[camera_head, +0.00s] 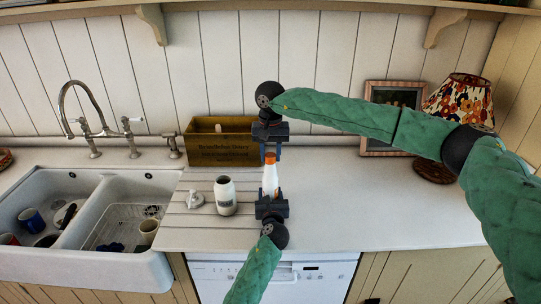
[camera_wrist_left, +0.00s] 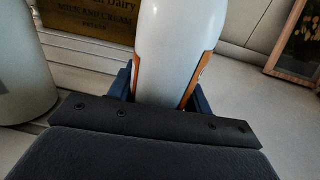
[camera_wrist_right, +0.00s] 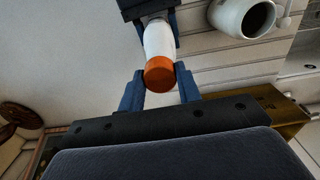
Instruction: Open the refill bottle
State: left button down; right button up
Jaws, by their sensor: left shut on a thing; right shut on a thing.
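The refill bottle (camera_head: 270,180) is white, slim and upright, with an orange cap (camera_head: 270,157) on top. My left gripper (camera_head: 271,199) is shut on the bottle's lower body; in the left wrist view the white bottle (camera_wrist_left: 176,45) stands between its fingers. My right gripper (camera_head: 270,150) comes down from above and is shut on the orange cap. In the right wrist view the cap (camera_wrist_right: 159,74) sits between the two blue fingertips, with the bottle's white body behind it. Whether the cap has turned on the neck cannot be told.
A wooden crate (camera_head: 222,146) is behind. The double sink (camera_head: 125,205) with mugs is at left. A lamp (camera_head: 458,105) and picture frame (camera_head: 367,140) are at right.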

aim_at(271, 155)
jog(key=shift+r, duration=0.65)
jog(key=shift+r, duration=0.2)
jog(key=shift+r, duration=1.95)
pick_arm(q)
jog(key=c, duration=0.6)
grip_release()
jog(key=shift+o, duration=0.2)
